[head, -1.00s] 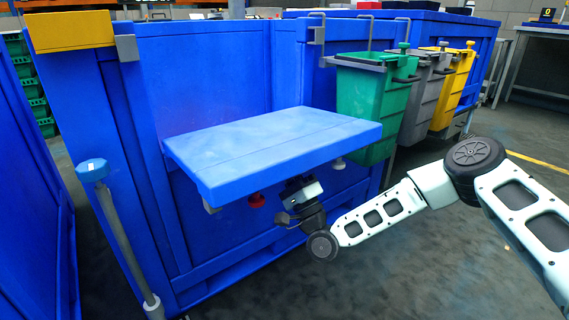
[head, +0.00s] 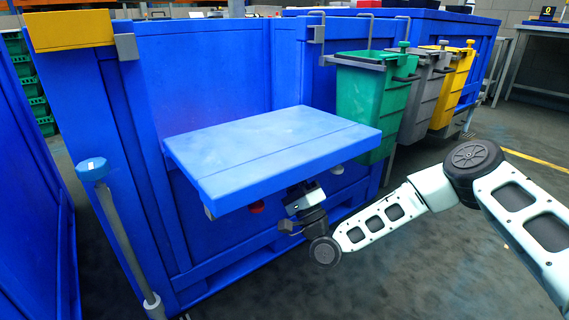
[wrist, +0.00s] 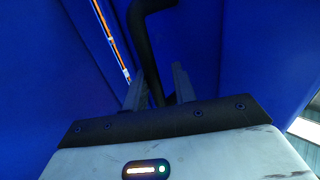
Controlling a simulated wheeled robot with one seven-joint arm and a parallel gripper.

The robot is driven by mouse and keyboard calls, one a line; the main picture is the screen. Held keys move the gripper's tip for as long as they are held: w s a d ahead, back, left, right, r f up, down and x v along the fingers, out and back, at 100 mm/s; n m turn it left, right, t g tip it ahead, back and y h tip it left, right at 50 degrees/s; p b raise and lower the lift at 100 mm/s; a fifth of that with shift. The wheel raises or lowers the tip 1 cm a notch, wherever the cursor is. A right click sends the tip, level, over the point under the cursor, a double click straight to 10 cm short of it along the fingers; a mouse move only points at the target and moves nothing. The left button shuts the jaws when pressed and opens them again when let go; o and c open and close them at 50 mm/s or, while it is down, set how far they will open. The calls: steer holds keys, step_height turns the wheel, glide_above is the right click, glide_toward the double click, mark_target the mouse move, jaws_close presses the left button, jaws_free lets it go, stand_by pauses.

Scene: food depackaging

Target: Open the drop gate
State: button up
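The drop gate (head: 270,150) appears as a blue panel sticking out from the front of the large blue crate (head: 200,75), tilted slightly down toward its near edge. A red knob (head: 257,208) and a white knob (head: 337,169) show beneath it. My gripper (head: 290,196) is under the panel's near right part, its fingertips mostly hidden by the panel. In the wrist view, my gripper (wrist: 158,82) has its two fingers apart. A dark bent bar (wrist: 146,40) runs between them, with a gap beside the right finger; contact is unclear.
A green bin (head: 370,105), a grey bin (head: 425,95) and a yellow bin (head: 455,85) hang on the right. A post with a blue cap (head: 91,168) stands at the left, near another blue wall (head: 30,200).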

steer(key=p+v, duration=0.3)
steer(key=v, duration=1.3)
